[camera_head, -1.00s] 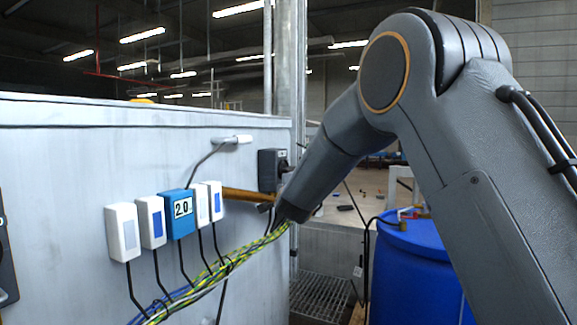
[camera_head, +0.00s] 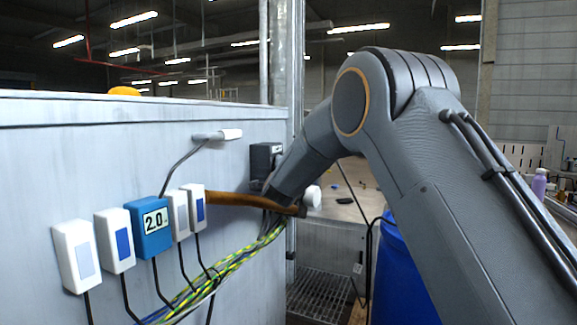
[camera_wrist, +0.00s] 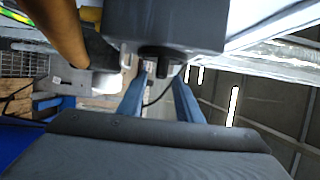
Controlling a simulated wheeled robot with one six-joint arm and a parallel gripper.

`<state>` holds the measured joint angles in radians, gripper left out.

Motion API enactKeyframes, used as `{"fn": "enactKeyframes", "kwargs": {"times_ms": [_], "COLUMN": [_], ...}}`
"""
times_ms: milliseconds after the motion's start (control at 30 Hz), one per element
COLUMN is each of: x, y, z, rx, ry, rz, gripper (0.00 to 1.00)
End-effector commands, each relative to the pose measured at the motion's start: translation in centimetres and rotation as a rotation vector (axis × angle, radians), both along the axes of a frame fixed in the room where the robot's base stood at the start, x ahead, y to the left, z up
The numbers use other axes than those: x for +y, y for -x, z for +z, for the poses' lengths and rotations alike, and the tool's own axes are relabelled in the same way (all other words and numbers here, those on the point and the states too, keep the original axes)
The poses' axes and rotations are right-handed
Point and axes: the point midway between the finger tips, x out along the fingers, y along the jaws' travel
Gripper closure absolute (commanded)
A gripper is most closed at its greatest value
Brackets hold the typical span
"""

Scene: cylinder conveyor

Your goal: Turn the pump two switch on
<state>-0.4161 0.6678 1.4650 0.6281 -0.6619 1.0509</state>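A dark grey switch box (camera_head: 264,158) is on the pale wall panel; its small label is unreadable, so I cannot tell which pump it serves. In the wrist view, a dark box (camera_wrist: 165,24) carries a short black knob (camera_wrist: 160,54). My gripper (camera_wrist: 160,74) is open, its two blue fingers apart on either side of the knob area. I cannot tell whether they touch the knob. In the head view my wrist is beside the dark box, and the fingers are hidden.
White boxes (camera_head: 77,256) and a blue box marked 2.0 (camera_head: 149,229) line the panel. Yellow-green cables (camera_head: 235,262) run below. A blue barrel (camera_head: 398,280) stands right, behind my arm.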

Motion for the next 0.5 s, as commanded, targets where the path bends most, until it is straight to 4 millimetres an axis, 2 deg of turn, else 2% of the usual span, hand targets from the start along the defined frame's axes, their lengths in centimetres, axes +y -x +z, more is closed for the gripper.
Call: {"fn": "enactKeyframes", "kwargs": {"times_ms": [200, 500], "x": [0.3, 0.1], "y": [-2.9, -4.6], "z": [0.1, 0.0], "rx": [0.000, 0.000], "ry": [0.000, 0.000], "rz": [0.001, -0.001], "gripper": [0.68, 0.68]}}
